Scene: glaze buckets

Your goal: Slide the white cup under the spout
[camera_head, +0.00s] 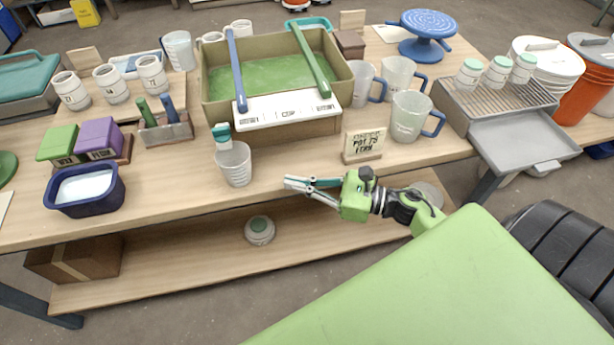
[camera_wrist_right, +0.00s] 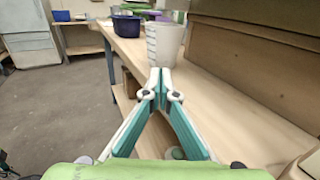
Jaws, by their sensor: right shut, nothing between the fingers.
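The white cup (camera_head: 233,165), a tapered measuring cup with faint marks, stands upright near the table's front edge. It also shows in the right wrist view (camera_wrist_right: 164,42), straight beyond my fingertips. A teal and white spout (camera_head: 221,133) shows just behind and above the cup's rim, at the front of the tan trough (camera_head: 297,130) of green glaze. I cannot tell whether the cup's mouth is directly under it. My right gripper (camera_head: 287,183) is shut and empty, right of the cup and apart from it, fingers pointing left. My left gripper is not in view.
A navy tub (camera_head: 84,190) and a tool holder (camera_head: 166,131) stand left of the cup. Mugs (camera_head: 407,118) stand at right. A lower shelf (camera_head: 190,250) holds a lidded jar (camera_head: 259,231). Bare tabletop lies around the cup.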

